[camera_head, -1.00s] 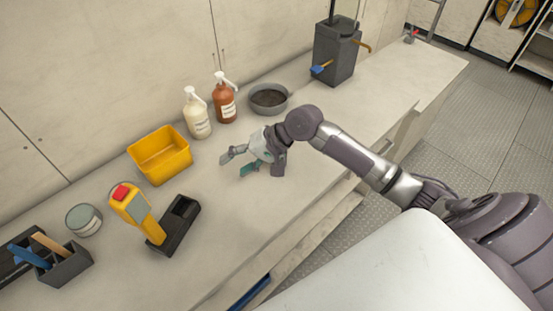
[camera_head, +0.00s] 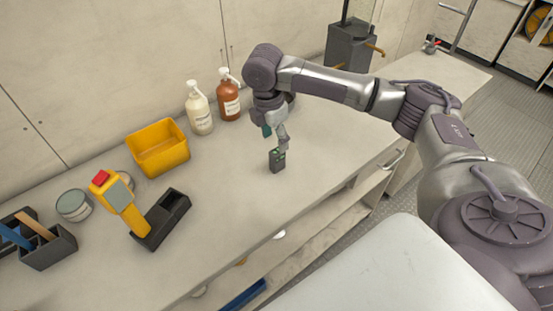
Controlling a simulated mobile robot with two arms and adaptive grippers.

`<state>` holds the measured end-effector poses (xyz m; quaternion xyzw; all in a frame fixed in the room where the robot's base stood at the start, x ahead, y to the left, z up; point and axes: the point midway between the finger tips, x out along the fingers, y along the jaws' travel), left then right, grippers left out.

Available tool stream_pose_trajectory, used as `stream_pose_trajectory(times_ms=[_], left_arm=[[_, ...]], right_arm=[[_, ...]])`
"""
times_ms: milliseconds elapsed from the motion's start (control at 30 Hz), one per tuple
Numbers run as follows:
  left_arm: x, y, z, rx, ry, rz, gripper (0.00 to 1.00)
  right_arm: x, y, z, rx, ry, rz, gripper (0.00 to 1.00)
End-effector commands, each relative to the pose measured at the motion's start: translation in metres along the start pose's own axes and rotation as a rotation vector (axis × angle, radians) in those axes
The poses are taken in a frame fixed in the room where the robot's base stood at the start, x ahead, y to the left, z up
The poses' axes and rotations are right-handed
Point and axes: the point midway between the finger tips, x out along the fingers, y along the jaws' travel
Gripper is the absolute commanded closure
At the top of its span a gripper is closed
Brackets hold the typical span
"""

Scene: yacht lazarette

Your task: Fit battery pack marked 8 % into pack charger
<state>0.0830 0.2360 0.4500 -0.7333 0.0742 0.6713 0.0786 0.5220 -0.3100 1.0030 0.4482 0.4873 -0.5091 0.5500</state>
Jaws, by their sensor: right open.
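A small dark battery pack (camera_head: 277,161) with a green mark near its top stands upright on the counter; its printed marking is too small to read. My right gripper (camera_head: 276,142) points down just above it, open, with its fingertips close to the pack's top; whether they touch cannot be told. A black cradle (camera_head: 172,213) with an open bay, which looks like the pack charger, lies further left. A yellow handheld device (camera_head: 119,199) with a red top stands at its left side. My left gripper is not in view.
A yellow bin (camera_head: 158,149), a white pump bottle (camera_head: 199,108) and a brown pump bottle (camera_head: 229,97) stand along the wall. A round tin (camera_head: 73,205) and a dark tool holder (camera_head: 47,249) are at the left. The counter (camera_head: 222,187) between pack and cradle is clear.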

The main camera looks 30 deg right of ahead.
Motion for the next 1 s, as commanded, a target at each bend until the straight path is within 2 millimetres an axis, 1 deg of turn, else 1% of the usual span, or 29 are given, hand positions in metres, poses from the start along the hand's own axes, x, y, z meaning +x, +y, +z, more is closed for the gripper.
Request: stream_pose_trajectory(times_ms=[33,100,200,367,467,600,700,800,1000], left_arm=[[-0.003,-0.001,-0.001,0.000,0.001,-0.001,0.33],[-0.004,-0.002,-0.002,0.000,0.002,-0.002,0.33],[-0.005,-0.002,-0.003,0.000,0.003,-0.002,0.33],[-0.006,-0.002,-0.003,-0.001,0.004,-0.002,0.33],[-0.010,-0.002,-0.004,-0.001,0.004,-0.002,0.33],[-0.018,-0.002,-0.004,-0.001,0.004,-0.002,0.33],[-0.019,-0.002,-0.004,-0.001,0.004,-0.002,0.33],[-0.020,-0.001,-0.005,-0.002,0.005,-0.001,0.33],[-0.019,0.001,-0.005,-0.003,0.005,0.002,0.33]], right_arm=[[0.011,-0.001,0.001,0.002,-0.001,-0.004,0.42],[0.024,-0.001,0.000,0.001,-0.001,-0.003,0.42],[0.038,0.000,0.000,0.001,0.001,-0.001,0.42],[0.049,0.001,0.000,0.001,0.001,0.002,0.42],[0.057,0.002,0.001,0.002,0.001,0.000,0.42],[0.078,0.006,0.004,0.002,0.001,-0.001,0.42],[0.092,0.006,0.004,0.001,0.000,0.000,0.42],[0.099,0.006,0.004,0.002,0.001,0.002,0.42],[0.101,0.006,0.003,0.001,0.001,0.003,0.42]])
